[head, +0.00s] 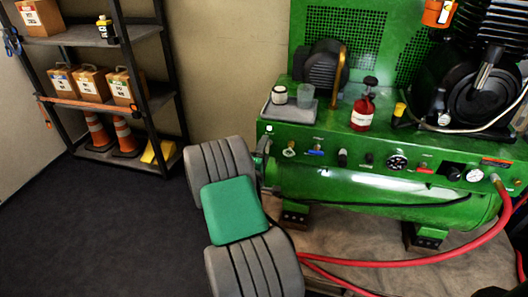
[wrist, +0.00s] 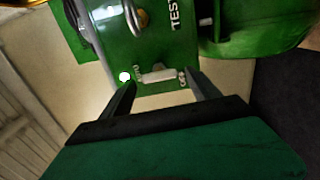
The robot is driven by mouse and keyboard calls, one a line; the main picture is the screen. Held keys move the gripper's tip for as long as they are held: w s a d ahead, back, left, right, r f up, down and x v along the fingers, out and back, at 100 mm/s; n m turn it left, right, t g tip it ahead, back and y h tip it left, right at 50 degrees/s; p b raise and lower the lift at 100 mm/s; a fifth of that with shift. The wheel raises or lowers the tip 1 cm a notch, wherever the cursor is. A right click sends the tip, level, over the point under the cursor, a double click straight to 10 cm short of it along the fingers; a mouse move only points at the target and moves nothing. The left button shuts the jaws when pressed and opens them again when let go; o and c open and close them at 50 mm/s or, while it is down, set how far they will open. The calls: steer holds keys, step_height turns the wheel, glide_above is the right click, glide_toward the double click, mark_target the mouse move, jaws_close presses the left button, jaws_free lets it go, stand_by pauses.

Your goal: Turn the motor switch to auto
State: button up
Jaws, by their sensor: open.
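The motor switch appears to be the small pale grey lever (wrist: 160,76) on the green end panel (wrist: 150,47) in the wrist view. It lies crosswise between two small labels that I cannot read clearly. My gripper (wrist: 163,88) is open, with one dark finger on each side of the lever. The jaws look empty, and I cannot tell whether a finger touches the lever. A white lamp (wrist: 124,76) shines by the left fingertip. In the head view the lever is hidden, while a white lamp (head: 269,129) shows at the panel's left corner.
The green compressor (head: 315,145) carries a front row of knobs and gauges, with a red bottle (head: 364,107) and grey tray (head: 287,111) on top. A red hose (head: 430,257) runs low at right. A shelf (head: 110,105) stands left; dark floor (head: 90,235) there is clear.

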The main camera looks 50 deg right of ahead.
steer(key=v, duration=0.7)
steer(key=shift+s+a, duration=0.2)
steer(key=shift+a, duration=0.2)
